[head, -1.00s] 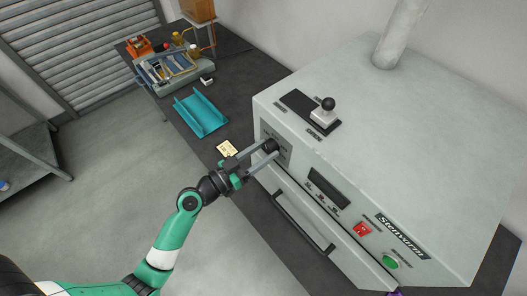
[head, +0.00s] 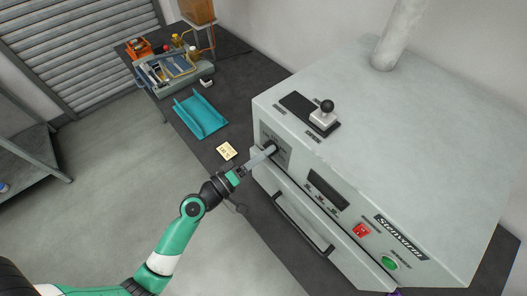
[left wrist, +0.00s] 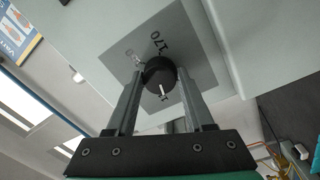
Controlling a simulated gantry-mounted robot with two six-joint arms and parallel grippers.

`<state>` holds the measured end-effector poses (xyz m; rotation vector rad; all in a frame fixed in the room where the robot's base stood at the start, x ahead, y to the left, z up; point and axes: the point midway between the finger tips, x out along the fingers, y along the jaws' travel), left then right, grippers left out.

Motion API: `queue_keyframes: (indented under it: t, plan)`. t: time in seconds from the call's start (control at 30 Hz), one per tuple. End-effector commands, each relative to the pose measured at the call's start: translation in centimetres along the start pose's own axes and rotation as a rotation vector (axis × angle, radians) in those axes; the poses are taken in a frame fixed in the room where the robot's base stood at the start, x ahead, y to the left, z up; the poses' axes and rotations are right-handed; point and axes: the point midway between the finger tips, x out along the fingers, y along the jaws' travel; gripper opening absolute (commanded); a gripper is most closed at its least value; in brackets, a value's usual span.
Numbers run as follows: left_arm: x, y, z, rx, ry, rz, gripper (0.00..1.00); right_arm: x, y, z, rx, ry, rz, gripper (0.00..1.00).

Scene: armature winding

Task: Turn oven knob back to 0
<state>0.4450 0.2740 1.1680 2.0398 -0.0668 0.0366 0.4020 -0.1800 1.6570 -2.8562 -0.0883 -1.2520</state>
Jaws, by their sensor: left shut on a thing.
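The oven (head: 400,150) is a large pale grey box on the dark bench. Its black round knob (left wrist: 159,78) sits on a grey dial plate (left wrist: 190,45) with the marking 170 near it in the left wrist view. A white pointer line shows on the knob. My left gripper (head: 268,150) reaches the dial from the left in the head view. In the left wrist view its two fingers (left wrist: 158,85) stand on either side of the knob, shut on it. My right gripper is not in view.
The oven front carries a door handle (head: 302,222), a dark display (head: 328,189), a red switch (head: 361,230) and a green button (head: 389,263). A black-knobbed lever (head: 326,112) stands on top.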

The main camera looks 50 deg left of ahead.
Motion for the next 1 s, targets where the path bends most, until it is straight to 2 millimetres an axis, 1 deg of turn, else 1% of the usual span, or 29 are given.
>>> queue_keyframes:
  t: [0.3, 0.6, 0.8, 1.0]
  plan:
    - [0.0, 0.3, 0.0, -0.302, 0.017, -0.002, 0.00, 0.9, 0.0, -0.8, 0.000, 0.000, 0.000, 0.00]
    - [0.0, 0.3, 0.0, -0.565, 0.032, -0.006, 0.00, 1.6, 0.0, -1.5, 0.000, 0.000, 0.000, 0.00]
    - [0.0, 0.3, 0.0, -0.696, 0.040, -0.007, 0.00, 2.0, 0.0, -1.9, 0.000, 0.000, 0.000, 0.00]
    - [0.0, 0.3, 0.0, -0.775, 0.044, -0.007, 0.00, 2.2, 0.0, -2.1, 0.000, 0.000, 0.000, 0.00]
